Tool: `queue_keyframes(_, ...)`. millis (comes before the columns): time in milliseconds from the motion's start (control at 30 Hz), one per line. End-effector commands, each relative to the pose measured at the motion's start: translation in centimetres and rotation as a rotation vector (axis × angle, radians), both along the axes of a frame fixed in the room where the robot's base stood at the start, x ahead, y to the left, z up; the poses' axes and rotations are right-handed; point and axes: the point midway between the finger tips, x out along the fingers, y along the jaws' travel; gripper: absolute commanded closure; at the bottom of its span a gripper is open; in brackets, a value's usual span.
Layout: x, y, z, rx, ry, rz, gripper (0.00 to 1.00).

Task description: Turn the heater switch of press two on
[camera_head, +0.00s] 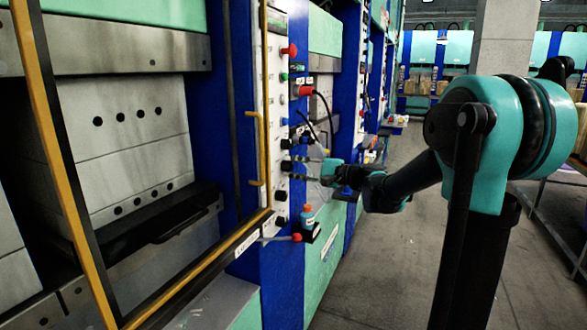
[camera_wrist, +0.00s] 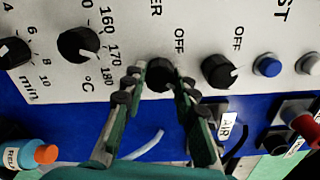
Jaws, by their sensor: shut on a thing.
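The heater switch (camera_wrist: 159,72) is a black round knob on the white control panel (camera_wrist: 200,25), below lettering that ends in "ER" and beside the word "OFF". My gripper (camera_wrist: 160,82) is shut on this knob, one finger on each side of it. The fingers hide part of the knob, and its pointer cannot be made out. In the head view my gripper (camera_head: 298,168) reaches the panel from the right, at the row of black knobs.
Another black knob (camera_wrist: 219,71) marked "OFF" is close on the right, and the temperature dial (camera_wrist: 81,44) close on the left. A blue button (camera_wrist: 267,66) lies farther right. A bottle with an orange cap (camera_wrist: 46,154) stands below. The yellow-framed press door (camera_head: 258,150) stands left; the aisle floor (camera_head: 385,255) is clear.

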Motion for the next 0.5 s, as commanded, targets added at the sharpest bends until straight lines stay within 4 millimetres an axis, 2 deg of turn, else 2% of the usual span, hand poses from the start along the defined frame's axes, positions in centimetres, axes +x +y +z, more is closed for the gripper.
queue_keyframes(33,0.01,-0.05,-0.07,-0.001,0.000,-0.001,0.70)
queue_keyframes(200,0.01,-0.03,-0.05,-0.001,0.000,-0.001,0.51)
queue_keyframes(500,-0.05,-0.17,-0.02,-0.001,-0.001,-0.001,0.51)
